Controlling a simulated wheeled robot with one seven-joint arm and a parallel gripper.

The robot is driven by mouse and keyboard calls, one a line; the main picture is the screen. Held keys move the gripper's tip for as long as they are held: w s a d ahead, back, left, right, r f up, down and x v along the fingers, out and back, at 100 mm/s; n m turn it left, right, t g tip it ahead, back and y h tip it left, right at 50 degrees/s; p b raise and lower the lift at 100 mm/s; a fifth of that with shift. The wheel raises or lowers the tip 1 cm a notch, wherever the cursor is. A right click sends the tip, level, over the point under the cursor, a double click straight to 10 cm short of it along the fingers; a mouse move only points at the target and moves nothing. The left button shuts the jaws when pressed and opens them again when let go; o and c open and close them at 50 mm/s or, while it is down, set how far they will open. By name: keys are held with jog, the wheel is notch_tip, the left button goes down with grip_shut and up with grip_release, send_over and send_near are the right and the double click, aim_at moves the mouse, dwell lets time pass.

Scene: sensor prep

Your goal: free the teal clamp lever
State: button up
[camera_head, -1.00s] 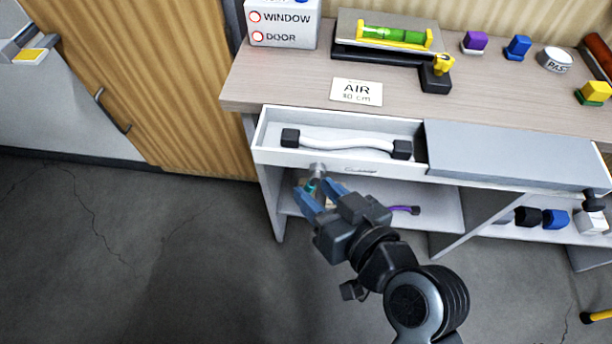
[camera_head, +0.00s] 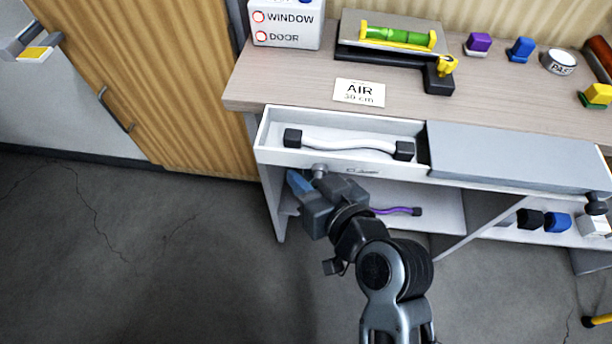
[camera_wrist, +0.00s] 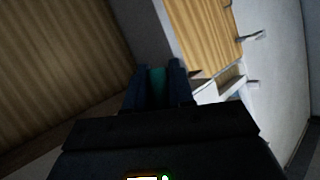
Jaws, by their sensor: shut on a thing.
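The teal clamp lever (camera_wrist: 157,88) shows in the wrist view as a teal piece between my two dark blue fingers. My gripper (camera_wrist: 158,80) is shut on it. In the head view my gripper (camera_head: 298,182) is just below the open drawer's front, close to the grey knob (camera_head: 319,171). The lever is hidden there behind my fingers and wrist. What the lever is fixed to cannot be made out in either view.
The open drawer (camera_head: 262,150) holds a white handle with black ends (camera_head: 347,144). A purple cable (camera_head: 395,211) lies on the shelf below. The floor to the left is clear.

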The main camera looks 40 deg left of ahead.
grip_shut()
jog(key=h+p, duration=0.1)
jog(key=p, duration=0.1)
jog(key=d+n+h+p, duration=0.1)
jog(key=shift+w+t+p, duration=0.3)
jog(key=shift+p, duration=0.05)
jog(key=shift+f+n, duration=0.25)
jog(key=shift+n, duration=0.05)
jog(key=o, duration=0.6)
grip_release()
jog(key=shift+c, duration=0.2)
jog(key=shift+d, duration=0.15)
jog(key=v, duration=0.7)
jog(key=shift+s+r, duration=0.2)
jog(key=shift+r, duration=0.15)
